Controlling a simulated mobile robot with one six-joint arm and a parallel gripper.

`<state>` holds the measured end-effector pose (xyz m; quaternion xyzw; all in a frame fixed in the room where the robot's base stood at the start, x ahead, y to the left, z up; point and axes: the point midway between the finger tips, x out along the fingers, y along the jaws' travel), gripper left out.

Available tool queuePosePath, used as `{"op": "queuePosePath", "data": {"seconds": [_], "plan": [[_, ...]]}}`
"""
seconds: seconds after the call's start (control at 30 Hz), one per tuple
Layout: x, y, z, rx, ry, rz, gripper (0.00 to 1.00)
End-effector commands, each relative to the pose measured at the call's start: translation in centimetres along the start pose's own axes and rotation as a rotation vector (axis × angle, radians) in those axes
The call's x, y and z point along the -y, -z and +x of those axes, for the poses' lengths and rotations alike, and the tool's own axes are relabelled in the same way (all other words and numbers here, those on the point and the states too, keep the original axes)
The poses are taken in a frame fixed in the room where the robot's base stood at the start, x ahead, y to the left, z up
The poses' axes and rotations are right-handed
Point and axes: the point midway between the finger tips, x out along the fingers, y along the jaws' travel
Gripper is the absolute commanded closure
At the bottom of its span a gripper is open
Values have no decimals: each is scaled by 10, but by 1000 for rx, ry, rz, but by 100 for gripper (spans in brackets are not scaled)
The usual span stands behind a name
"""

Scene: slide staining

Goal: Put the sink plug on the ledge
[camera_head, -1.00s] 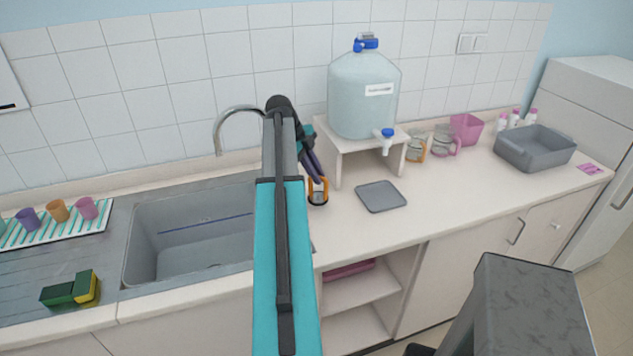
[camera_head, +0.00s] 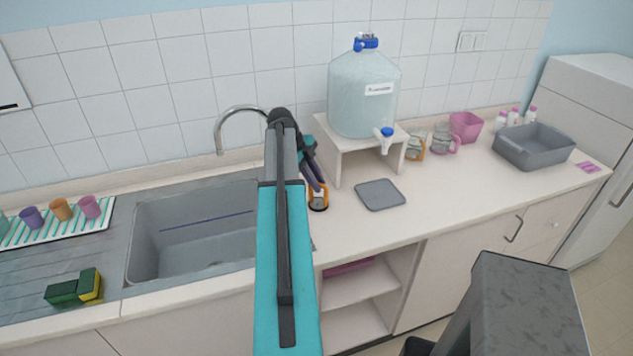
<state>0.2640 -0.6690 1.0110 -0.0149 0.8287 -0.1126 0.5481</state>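My gripper (camera_head: 318,193), with dark fingers and orange tips, points down at the counter just right of the sink. A small dark round thing, which may be the sink plug (camera_head: 318,206), shows at the fingertips. It is too small to tell whether the fingers are shut on it or only around it. The grey sink (camera_head: 190,262) is left of my arm, and my arm hides its right part. A raised ledge (camera_head: 160,183) runs along the tiled wall behind the sink.
A white stand (camera_head: 345,150) bears a large water bottle (camera_head: 362,95) right behind my gripper. A grey square mat (camera_head: 380,195) lies to its right. Glass mugs (camera_head: 414,146), a pink cup (camera_head: 466,126) and a grey tub (camera_head: 535,147) stand farther right. A sponge (camera_head: 75,288) lies left.

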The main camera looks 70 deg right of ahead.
Motion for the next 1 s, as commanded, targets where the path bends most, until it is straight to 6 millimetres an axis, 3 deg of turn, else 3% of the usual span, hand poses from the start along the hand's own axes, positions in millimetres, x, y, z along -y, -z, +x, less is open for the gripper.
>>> {"op": "queuePosePath", "data": {"seconds": [0.07, 0.57, 1.0], "plan": [[0, 0, 0, 0, 0, 0, 69], [1, 1, -4, 0, 0, 0, 69], [1, -1, -45, 1, 2, 0, 69]]}}
